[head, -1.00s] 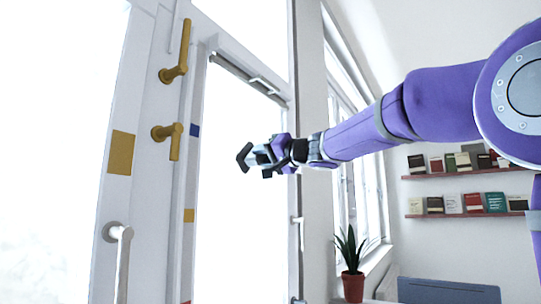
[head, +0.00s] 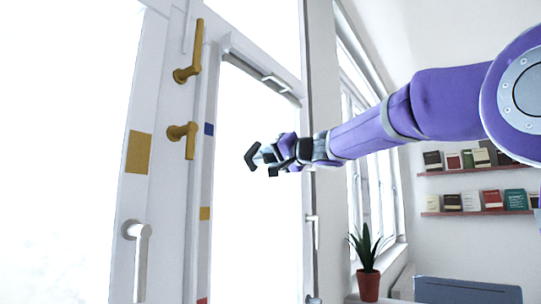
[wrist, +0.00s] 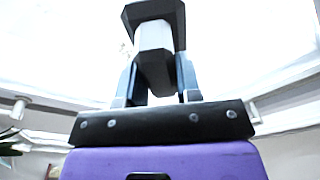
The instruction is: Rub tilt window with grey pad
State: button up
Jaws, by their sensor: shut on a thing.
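In the head view my gripper (head: 262,160) is stretched out to the left, in front of a bright window pane (head: 250,210) in a white frame. A slim bar runs along the top of this frame. In the wrist view my gripper (wrist: 155,70) is shut on a grey pad (wrist: 153,37), a pale block with dark parts between the two fingers. The pad is small and partly hidden by the fingers in the head view. I cannot tell whether the pad touches the glass, or how far the window is tilted.
A potted plant (head: 367,282) stands low at the right. Bookshelves (head: 475,173) hang on the right wall, with a blue panel (head: 468,290) below.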

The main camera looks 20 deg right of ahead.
aim_at(258, 145)
jog(key=shift+x, duration=0.95)
dwell(0.4)
jog(key=shift+w+d+r, duration=0.7)
jog(key=shift+w+d, duration=2.85)
jog(key=shift+d, duration=1.2)
jog(key=shift+s+a, duration=1.2)
jog(key=shift+a, duration=0.45)
jog(key=shift+s+a, duration=1.2)
jog(key=shift+a, duration=0.4)
jog(key=shift+s+a, duration=1.2)
jog(key=shift+a, duration=0.45)
jog(key=shift+d+r, duration=0.1)
jog(key=shift+r, duration=0.65)
jog(key=w+d, duration=0.5)
jog(key=d, duration=0.1)
jog(key=shift+d, duration=0.35)
